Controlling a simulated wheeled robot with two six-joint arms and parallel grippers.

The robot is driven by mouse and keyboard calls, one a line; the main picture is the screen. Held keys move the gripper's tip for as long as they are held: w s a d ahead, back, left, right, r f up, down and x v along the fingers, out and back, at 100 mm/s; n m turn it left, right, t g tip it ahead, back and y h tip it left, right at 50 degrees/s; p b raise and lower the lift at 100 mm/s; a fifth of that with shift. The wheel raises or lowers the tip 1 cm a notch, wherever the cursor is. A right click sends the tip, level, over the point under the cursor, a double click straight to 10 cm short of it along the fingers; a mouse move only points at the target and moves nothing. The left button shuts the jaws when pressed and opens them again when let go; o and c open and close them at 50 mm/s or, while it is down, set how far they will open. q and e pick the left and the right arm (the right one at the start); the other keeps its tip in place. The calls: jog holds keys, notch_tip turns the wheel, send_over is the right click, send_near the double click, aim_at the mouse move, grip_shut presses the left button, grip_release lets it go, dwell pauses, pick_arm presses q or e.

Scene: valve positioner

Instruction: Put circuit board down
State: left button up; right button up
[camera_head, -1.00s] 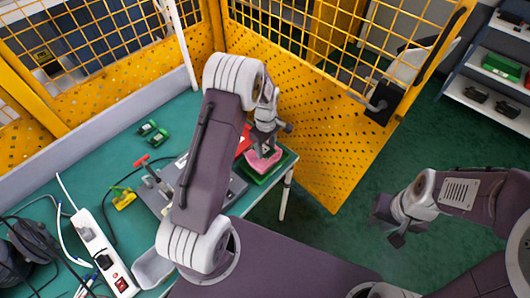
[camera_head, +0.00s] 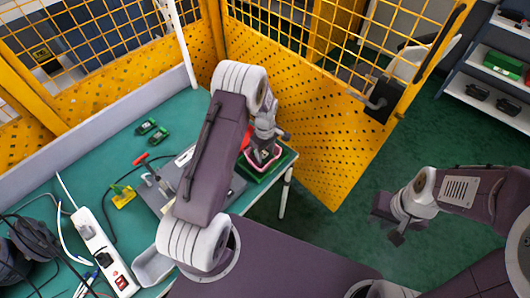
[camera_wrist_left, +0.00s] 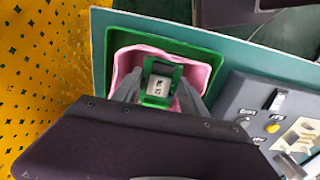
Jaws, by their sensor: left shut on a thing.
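My left gripper (camera_wrist_left: 160,92) is shut on the circuit board (camera_wrist_left: 158,86), a green board with a grey block on it, in the left wrist view. The board is within the outline of a green bin (camera_wrist_left: 203,47) with a pink lining (camera_wrist_left: 198,70); I cannot tell whether it touches the bottom. In the head view my left gripper (camera_head: 263,152) is over the same green bin (camera_head: 283,160) at the table's right corner, and the board is mostly hidden there. My right gripper (camera_head: 392,232) hangs over the floor at the right, empty as far as I see.
A grey test device (camera_wrist_left: 255,98) with switches stands beside the bin. Green parts (camera_head: 153,131), a yellow part (camera_head: 123,196), a power strip (camera_head: 100,250) and cables lie on the teal table (camera_head: 105,150). A yellow perforated fence (camera_head: 325,150) stands close behind the bin.

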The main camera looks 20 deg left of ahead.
aim_at(265, 155)
pick_arm(q)
jog(key=o, duration=1.4)
jog(key=shift+c, duration=0.2)
jog(key=shift+r, duration=0.15)
notch_tip(265, 155, up, 13)
jog(key=s+d+r+m, duration=0.1)
jog(key=s+d+m, duration=0.1)
jog(key=s+m, duration=0.4)
jog(key=s+d+r+m+t, duration=0.1)
jog(key=s+d+m, duration=0.1)
jog(key=s+m, duration=0.5)
jog(key=s, duration=0.5)
jog(key=shift+m, duration=0.3)
